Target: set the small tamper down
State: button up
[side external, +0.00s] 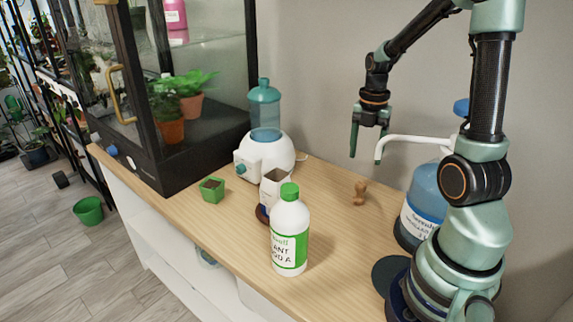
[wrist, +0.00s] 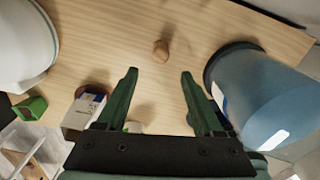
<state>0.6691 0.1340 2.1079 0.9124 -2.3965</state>
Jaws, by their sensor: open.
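The small tamper (side external: 360,192) is a light brown wooden piece standing on the wooden bench top. In the wrist view the tamper (wrist: 161,51) shows from above, beyond the fingertips and roughly midway between them. My gripper (side external: 368,130) hangs above the bench, higher than the tamper and apart from it. Its two green fingers (wrist: 158,73) are spread wide with nothing between them.
A blue bottle (side external: 421,205) with a white spout stands right of the tamper. Bench around the tamper is clear.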

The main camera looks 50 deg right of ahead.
jog(key=a+r+m+t, duration=0.2)
jog(key=a+r+m, duration=0.2)
jog(key=a+m, duration=0.2)
jog(key=w+a+r+m+t, duration=0.1)
jog(key=a+r+m+t, duration=0.1)
jog(key=a+m, duration=0.5)
jog(key=a+r+m+t, duration=0.1)
jog(key=a+r+m, duration=0.4)
jog(key=a, duration=0.3)
jog(key=shift+w+a+r+m+t, duration=0.15)
jog(key=shift+a+r+m+t, duration=0.2)
jog(key=shift+m, duration=0.55)
